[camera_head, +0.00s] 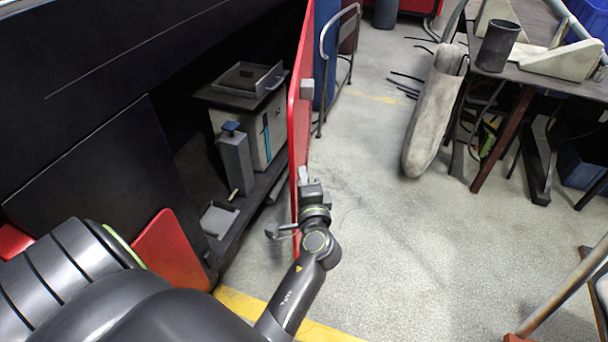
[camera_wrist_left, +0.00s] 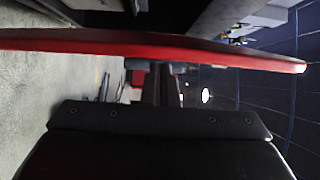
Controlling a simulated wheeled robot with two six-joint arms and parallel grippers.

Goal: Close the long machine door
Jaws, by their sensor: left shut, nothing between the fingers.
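The long red machine door (camera_head: 300,120) stands open, seen nearly edge-on, swung out from the dark machine (camera_head: 90,90). A small grey block (camera_head: 307,89) sits on its right face. My left gripper (camera_head: 303,176) is shut and empty, at the near part of the door on its right side. I cannot tell whether it touches the door. In the left wrist view the door's red edge (camera_wrist_left: 150,46) runs across the picture just beyond the shut fingers (camera_wrist_left: 160,82). My right gripper is in neither view.
The open machine bay holds a grey box unit (camera_head: 245,120) and a small grey block with a blue top (camera_head: 235,160). A red panel (camera_head: 172,250) is at lower left. Concrete floor (camera_head: 370,220) is clear right of the door. A cluttered workbench (camera_head: 560,85) stands at upper right.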

